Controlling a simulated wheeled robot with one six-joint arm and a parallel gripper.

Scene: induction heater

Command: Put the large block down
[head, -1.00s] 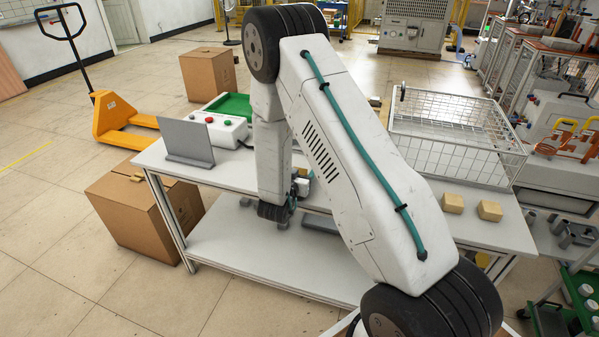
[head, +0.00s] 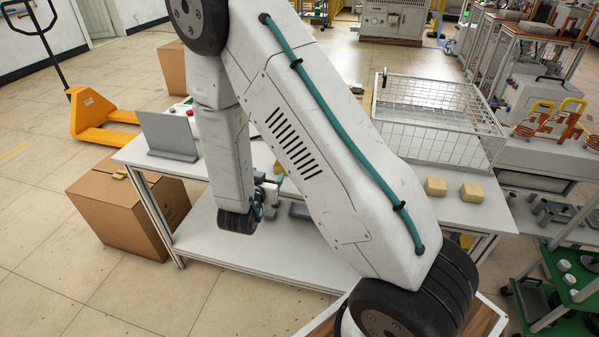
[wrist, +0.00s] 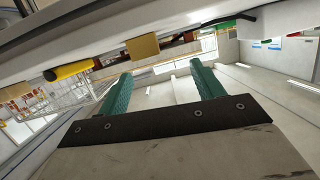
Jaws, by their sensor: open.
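My gripper (wrist: 161,75) has two teal fingers spread apart with nothing between them. In the head view it is mostly hidden by my arm, low by the white table's (head: 455,211) front edge. In the wrist view a tan block (wrist: 143,47) shows at the table edge, beyond the fingertips and apart from them. In the head view two tan blocks (head: 435,187) (head: 472,192) sit on the table's right part. Part of a yellowish thing (head: 279,171) shows beside my arm. I cannot tell which of these is the large block.
A white wire basket (head: 440,135) stands on the table behind the tan blocks. A grey plate-like stand (head: 168,137) is at the table's left end. A cardboard box (head: 125,205) stands on the floor at left, near an orange pallet jack (head: 97,117).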

